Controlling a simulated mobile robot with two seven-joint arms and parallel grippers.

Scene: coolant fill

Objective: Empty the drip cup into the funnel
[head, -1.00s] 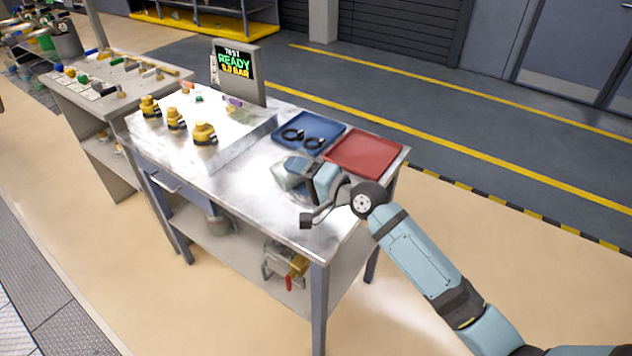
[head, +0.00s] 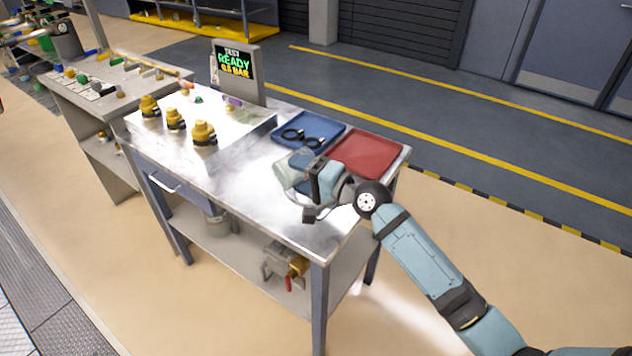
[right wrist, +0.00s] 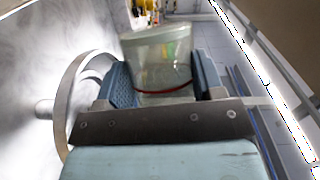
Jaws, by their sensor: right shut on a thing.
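The drip cup, a clear greenish cup with a red line round it (right wrist: 158,60), sits between the two blue fingers of my right gripper (right wrist: 165,80) in the right wrist view. In the head view the right gripper (head: 307,175) is shut on the cup (head: 284,166) above the front right of the steel bench. The wrist is rolled and the cup appears tilted; the exact angle and its contents cannot be told. A metal ring (right wrist: 68,105), perhaps the funnel's rim, shows left of the gripper in the right wrist view. My left gripper is not in view.
On the steel bench (head: 235,180) lie a blue tray (head: 335,128) with black rings and an empty red tray (head: 368,155). Several brass fittings (head: 204,132) stand at the left, and a display (head: 237,68) stands at the back. The bench middle is clear.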

